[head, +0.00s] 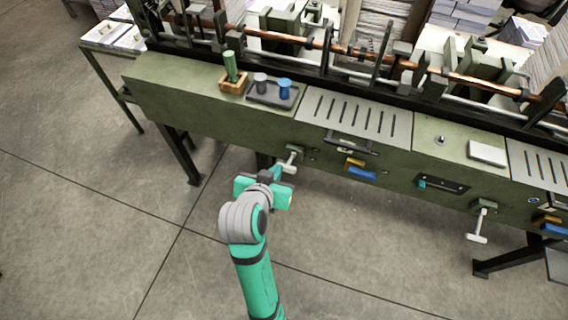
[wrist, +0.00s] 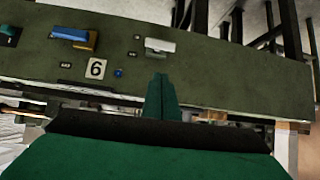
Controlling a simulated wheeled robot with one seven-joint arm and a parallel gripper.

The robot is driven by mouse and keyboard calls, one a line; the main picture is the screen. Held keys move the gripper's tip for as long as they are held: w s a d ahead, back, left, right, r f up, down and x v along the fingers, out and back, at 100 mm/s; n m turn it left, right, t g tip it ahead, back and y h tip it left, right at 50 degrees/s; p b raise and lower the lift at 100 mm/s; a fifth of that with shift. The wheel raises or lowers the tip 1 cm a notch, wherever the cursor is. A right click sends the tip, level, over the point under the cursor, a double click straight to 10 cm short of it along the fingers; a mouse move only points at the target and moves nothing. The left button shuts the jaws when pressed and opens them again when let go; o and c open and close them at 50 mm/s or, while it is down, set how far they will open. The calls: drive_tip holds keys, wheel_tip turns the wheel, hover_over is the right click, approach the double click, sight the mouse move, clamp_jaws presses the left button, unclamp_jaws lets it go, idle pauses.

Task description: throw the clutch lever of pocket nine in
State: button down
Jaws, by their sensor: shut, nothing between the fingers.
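A clutch lever with a pale T-shaped handle (head: 288,168) sticks out from a green bracket on the front panel, left of the blue and yellow switches. In the wrist view its pale handle (wrist: 160,46) is beyond my fingertips. A number plate (wrist: 96,68) beside it looks like a 6, but that view appears upside down, so it reads as 9. My gripper (head: 277,172) is shut and empty, just left of the handle; I cannot tell whether they touch. Its closed fingers (wrist: 162,98) point at the panel in the wrist view.
A second pale lever (head: 477,238) hangs from the panel further right. A blue switch (head: 361,173) sits right of the first lever. A dark tray (head: 272,96) with two small cups and a wooden box (head: 233,84) stand on the top. Open floor lies in front.

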drive_tip(key=shift+w+r+m, duration=0.2)
drive_tip(key=shift+r, duration=0.55)
drive_tip(key=shift+w+r+m, duration=0.15)
drive_tip(key=shift+r+m, duration=0.05)
drive_tip(key=shift+r, duration=0.55)
hover_over(284, 164)
drive_tip(key=f, duration=0.6)
drive_tip(key=shift+s+d+f, duration=0.25)
drive_tip(key=shift+s+d, duration=0.05)
drive_tip(key=shift+s+a+f, duration=0.1)
drive_tip(key=shift+s+f, duration=0.2)
drive_tip(key=shift+f, duration=0.25)
drive_tip(key=shift+s+a+f, duration=0.1)
drive_tip(key=shift+s+f, duration=0.15)
drive_tip(key=shift+f, duration=0.25)
drive_tip(key=shift+s+a+f, duration=0.1)
drive_tip(key=shift+s+f, duration=0.15)
drive_tip(key=shift+f, duration=0.45)
drive_tip(key=shift+s+f, duration=0.1)
